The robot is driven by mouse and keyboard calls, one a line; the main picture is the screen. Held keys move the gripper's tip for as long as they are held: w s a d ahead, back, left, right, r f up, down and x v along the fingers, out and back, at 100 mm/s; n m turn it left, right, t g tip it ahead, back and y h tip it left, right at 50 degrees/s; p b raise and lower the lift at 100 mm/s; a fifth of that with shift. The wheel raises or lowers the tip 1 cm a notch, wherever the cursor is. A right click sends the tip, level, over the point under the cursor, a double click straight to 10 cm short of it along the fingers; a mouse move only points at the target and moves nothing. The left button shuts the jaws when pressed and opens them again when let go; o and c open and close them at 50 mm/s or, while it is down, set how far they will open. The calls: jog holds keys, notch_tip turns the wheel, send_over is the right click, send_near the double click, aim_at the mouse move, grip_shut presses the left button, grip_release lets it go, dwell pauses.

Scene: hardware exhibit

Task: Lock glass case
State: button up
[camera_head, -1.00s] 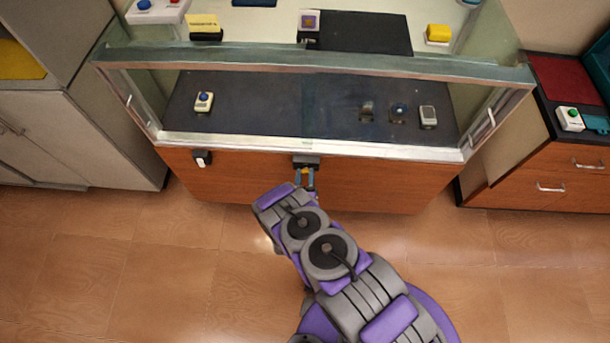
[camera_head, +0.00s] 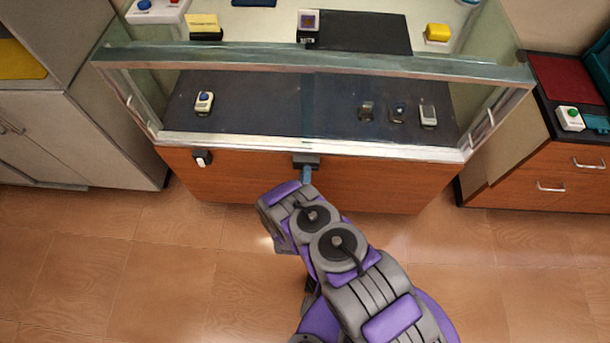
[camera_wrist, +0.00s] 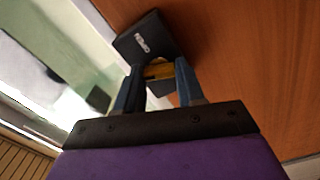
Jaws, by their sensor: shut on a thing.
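The glass case (camera_head: 300,140) stands ahead, with a metal-framed glass front above a wooden base. A small black lock box (camera_head: 306,160) sits at the middle of the front, just under the lower metal rail. In the wrist view the lock box (camera_wrist: 148,38) carries pale lettering, and a yellow-brass key-like piece (camera_wrist: 158,70) shows at its face. My gripper (camera_wrist: 158,72) has its two blue fingers shut on this brass piece, right against the lock box. In the head view my gripper (camera_head: 306,175) is partly hidden by my arm.
A small black-and-white device (camera_head: 202,159) is on the base front to the left. Several small devices lie inside the case. A grey cabinet (camera_head: 80,140) stands left and a wooden drawer unit (camera_head: 550,160) right. The floor in front is clear.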

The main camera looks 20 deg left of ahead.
jog(key=shift+s+a+f+n, duration=0.1)
jog(key=shift+a+n, duration=0.05)
jog(key=shift+n, duration=0.85)
jog(key=shift+s+a+n, duration=0.1)
jog(key=shift+a+n, duration=0.05)
jog(key=shift+n, duration=0.85)
jog(key=o, duration=1)
jog(key=shift+w, duration=0.1)
jog(key=shift+o, duration=0.2)
jog(key=shift+d, duration=0.1)
